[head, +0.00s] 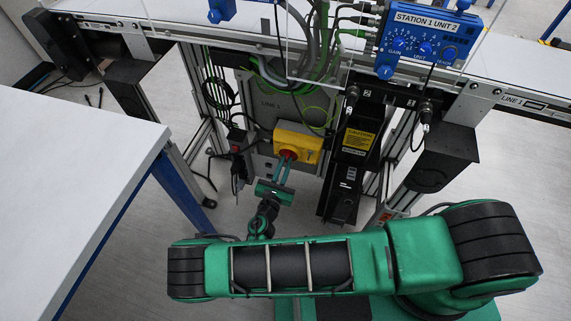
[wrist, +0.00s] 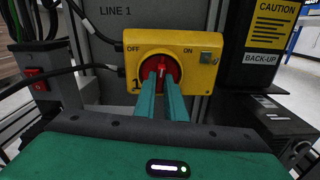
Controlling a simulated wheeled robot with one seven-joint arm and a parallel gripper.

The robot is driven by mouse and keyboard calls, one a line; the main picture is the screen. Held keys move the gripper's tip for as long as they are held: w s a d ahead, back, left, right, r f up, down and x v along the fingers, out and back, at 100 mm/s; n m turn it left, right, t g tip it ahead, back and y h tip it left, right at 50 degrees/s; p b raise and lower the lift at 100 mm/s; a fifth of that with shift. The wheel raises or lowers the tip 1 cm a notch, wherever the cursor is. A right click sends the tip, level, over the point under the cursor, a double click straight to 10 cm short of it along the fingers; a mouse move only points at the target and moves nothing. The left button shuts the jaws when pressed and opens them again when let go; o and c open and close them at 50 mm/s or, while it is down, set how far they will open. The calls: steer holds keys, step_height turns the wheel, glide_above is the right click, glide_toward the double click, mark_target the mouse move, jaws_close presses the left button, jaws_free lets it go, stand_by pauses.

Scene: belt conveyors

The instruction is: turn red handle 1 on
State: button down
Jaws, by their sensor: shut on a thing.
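Red handle 1 (wrist: 160,66) is a round red rotary switch on a yellow box (wrist: 198,66), with OFF printed at upper left, ON at upper right and a black 1 at lower left. In the head view the red handle (head: 288,153) sits on the yellow box (head: 305,146) on the grey LINE 1 cabinet. My gripper (wrist: 162,76) has its two green fingers shut on the handle's grip, one on each side. The grip's pale mark looks about upright, partly hidden between the fingers. In the head view my gripper (head: 284,163) reaches the handle from below.
A small red rocker switch (wrist: 36,79) with black cables is left of the box. A black BACK-UP unit (wrist: 268,45) with a yellow caution label stands close at right. A white table (head: 70,170) is at left. The conveyor (head: 240,36) runs above.

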steer(key=m, duration=0.3)
steer(key=shift+a+f+m, duration=0.1)
steer(key=shift+a+m, duration=0.05)
steer(key=shift+m, duration=0.15)
steer(key=shift+s+m, duration=0.1)
steer(key=shift+m, duration=1.8)
steer(key=c, duration=1.8)
jaws_free()
steer(key=v, duration=1)
steer(key=shift+s+a, duration=0.1)
steer(key=shift+s, duration=0.25)
